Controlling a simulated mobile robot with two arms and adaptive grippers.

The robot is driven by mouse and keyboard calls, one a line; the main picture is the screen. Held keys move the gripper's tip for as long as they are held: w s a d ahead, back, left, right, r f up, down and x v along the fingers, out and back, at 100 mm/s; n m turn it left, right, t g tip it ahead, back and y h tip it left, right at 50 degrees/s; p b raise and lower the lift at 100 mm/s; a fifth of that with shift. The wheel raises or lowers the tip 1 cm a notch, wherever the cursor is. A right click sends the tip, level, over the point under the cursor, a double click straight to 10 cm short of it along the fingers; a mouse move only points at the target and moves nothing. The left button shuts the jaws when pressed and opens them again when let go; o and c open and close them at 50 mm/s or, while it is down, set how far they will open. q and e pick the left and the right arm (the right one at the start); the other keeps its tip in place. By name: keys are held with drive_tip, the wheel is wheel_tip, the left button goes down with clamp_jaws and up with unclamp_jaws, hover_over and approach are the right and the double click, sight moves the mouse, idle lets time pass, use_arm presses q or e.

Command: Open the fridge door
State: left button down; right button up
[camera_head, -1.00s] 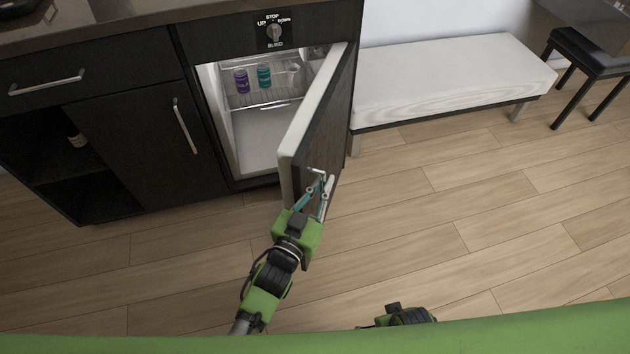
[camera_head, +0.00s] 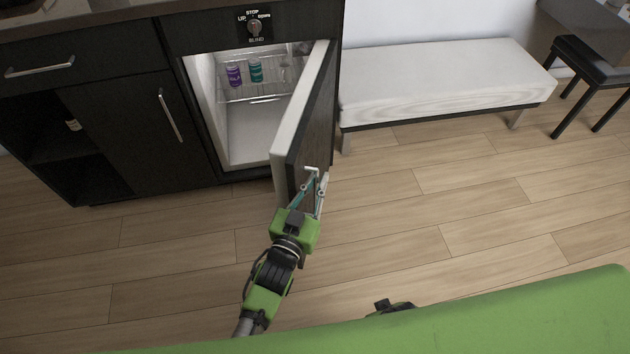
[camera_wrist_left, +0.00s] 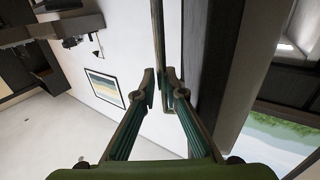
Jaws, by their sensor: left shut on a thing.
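The fridge door (camera_head: 317,120) stands wide open, swung out from the dark cabinet with its hinge side on the right. Its pale inner edge (camera_head: 287,143) faces left. The fridge interior (camera_head: 252,135) shows a wire shelf with a purple can (camera_head: 234,76) and a teal can (camera_head: 256,71). My left gripper (camera_head: 316,180) is shut on the door handle (camera_head: 312,169) at the door's outer face. In the left wrist view the fingers (camera_wrist_left: 160,85) close around the long handle bar (camera_wrist_left: 158,40). My right gripper does not show.
A cabinet door (camera_head: 140,130) and drawer (camera_head: 60,75) are left of the fridge. A white bench (camera_head: 440,80) stands to the right, with a dark stool (camera_head: 590,65) beyond it. The wooden floor (camera_head: 400,210) is clear around the door.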

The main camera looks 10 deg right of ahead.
use_arm(q)
drive_tip(key=shift+s+d+r+h, duration=0.15)
drive_tip(key=shift+d+r, duration=0.05)
drive_tip(key=shift+d, duration=0.2)
drive_tip(key=shift+s+d+r+h, duration=0.1)
drive_tip(key=shift+d+r+h, duration=0.05)
drive_tip(key=shift+d, duration=0.2)
drive_tip(key=c, duration=2.5)
unclamp_jaws()
drive_tip(key=v, duration=1.2)
drive_tip(key=shift+s+f, duration=0.15)
drive_tip(key=shift+s, duration=0.1)
